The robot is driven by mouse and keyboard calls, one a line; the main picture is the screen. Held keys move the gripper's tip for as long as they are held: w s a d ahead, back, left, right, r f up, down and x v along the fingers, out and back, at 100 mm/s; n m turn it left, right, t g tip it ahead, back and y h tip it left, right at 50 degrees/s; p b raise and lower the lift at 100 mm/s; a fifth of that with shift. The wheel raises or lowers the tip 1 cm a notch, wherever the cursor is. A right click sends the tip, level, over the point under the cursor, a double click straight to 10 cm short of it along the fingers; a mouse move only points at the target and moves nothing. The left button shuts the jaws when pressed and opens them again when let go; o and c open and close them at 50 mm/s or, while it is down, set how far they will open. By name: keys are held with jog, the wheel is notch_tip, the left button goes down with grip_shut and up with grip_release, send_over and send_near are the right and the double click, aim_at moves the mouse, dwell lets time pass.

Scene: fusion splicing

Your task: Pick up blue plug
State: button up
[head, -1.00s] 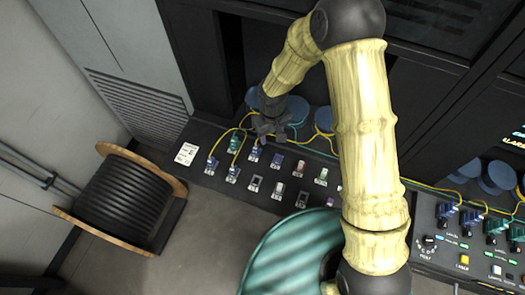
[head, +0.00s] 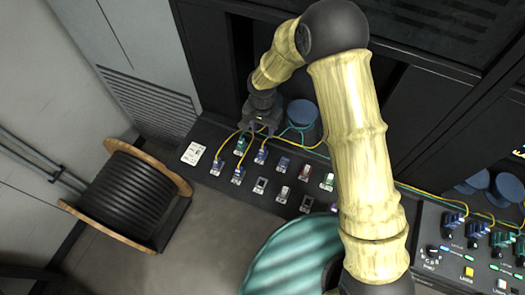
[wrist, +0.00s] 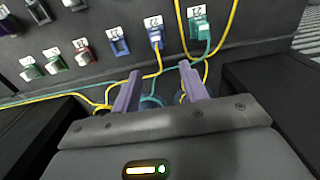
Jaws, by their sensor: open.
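The blue plug (head: 261,156) with a yellow cable sits in the far row of the sloped dark panel. It also shows in the wrist view (wrist: 155,38), beyond my fingertips. A green plug (wrist: 200,28) stands beside the blue one. Two more blue plugs with yellow cables, a left one (head: 217,166) and a middle one (head: 238,175), sit nearer the panel's front edge.
An empty-looking blue socket (wrist: 119,44) and a red one (wrist: 84,54) stand in the same row. Yellow and teal cables run beneath my fingers. A cable reel (head: 125,200) stands on the floor at left. A control panel (head: 465,250) is at right.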

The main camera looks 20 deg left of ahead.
aim_at(262, 149)
notch_tip(262, 149, down, 7)
jog(key=shift+r, duration=0.1)
dwell(0.4)
jog(key=shift+s+d+f, duration=0.1)
jog(key=shift+s+f, duration=0.15)
jog(key=shift+f, duration=1.05)
jog(key=shift+s+d+f, duration=0.1)
jog(key=shift+s+f, duration=0.1)
jog(key=shift+f, duration=1.1)
grip_shut()
